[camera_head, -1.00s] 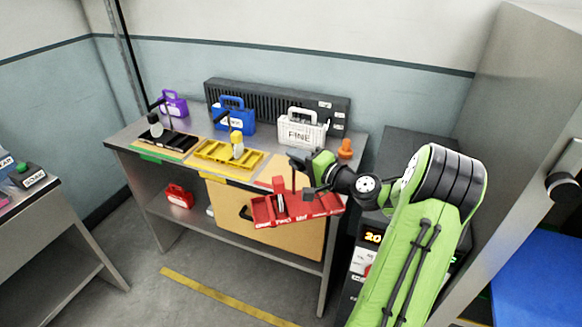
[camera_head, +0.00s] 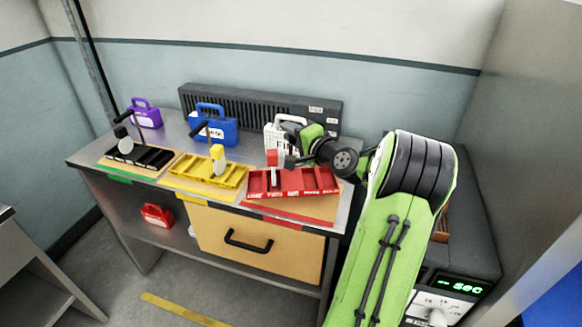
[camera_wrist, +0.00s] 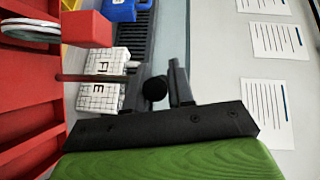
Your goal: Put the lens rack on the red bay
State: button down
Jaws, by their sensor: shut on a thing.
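The lens rack is a red divided tray (camera_head: 312,183) with a thin dark post and a red block on it. My gripper (camera_head: 287,161) is shut on the dark handle at the end of the post. In the wrist view the gripper (camera_wrist: 166,84) has the round black knob between its fingers, and the red tray (camera_wrist: 25,95) fills the left side. The red bay, a tan board with a red front strip (camera_head: 298,220), lies under the rack at the bench's right end. The rack looks level; I cannot tell whether it touches the board.
A yellow rack (camera_head: 207,173) stands close on the left, with a black rack (camera_head: 138,156) beyond it. Behind are a white case (camera_head: 271,137), a blue case (camera_head: 212,131) and a purple case (camera_head: 145,117). A drawer (camera_head: 260,246) is under the bench.

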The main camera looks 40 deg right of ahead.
jog(key=shift+w+f+b, duration=0.1)
jog(key=shift+f+b, duration=0.75)
jog(key=shift+f, duration=2.15)
jog(key=c, duration=1)
grip_release()
